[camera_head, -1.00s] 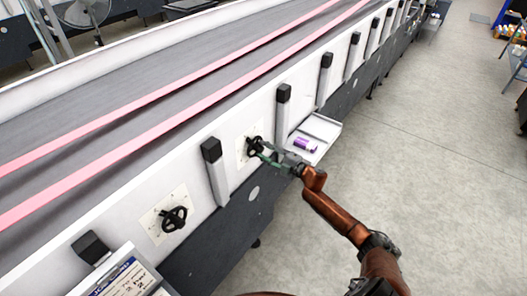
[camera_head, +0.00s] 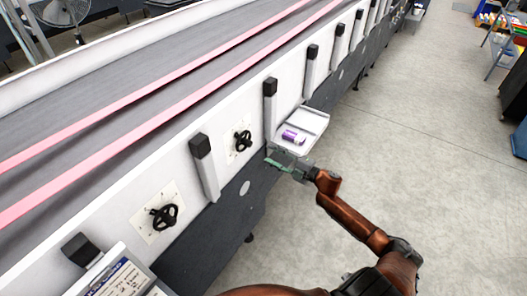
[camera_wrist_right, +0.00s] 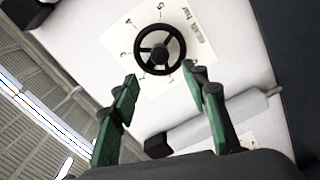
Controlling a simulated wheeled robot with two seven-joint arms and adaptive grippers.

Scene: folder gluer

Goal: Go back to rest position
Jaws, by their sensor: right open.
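My right gripper (camera_head: 283,160) is open and empty, in front of the machine's white side panel, below and right of a black handwheel (camera_head: 243,140). In the right wrist view, its green fingers (camera_wrist_right: 160,105) stand apart, with the handwheel (camera_wrist_right: 160,50) beyond the tips on a white plate marked with a dial. The fingers do not touch the wheel. My right arm (camera_head: 355,222) reaches in from the lower right. My left gripper is not in view.
A second handwheel (camera_head: 164,216) is on the panel to the left. A white tray (camera_head: 316,122) holding a purple-and-white item (camera_head: 293,136) sits just above my gripper. Black-capped posts (camera_head: 204,166) line the machine. The floor (camera_head: 410,140) at right is clear.

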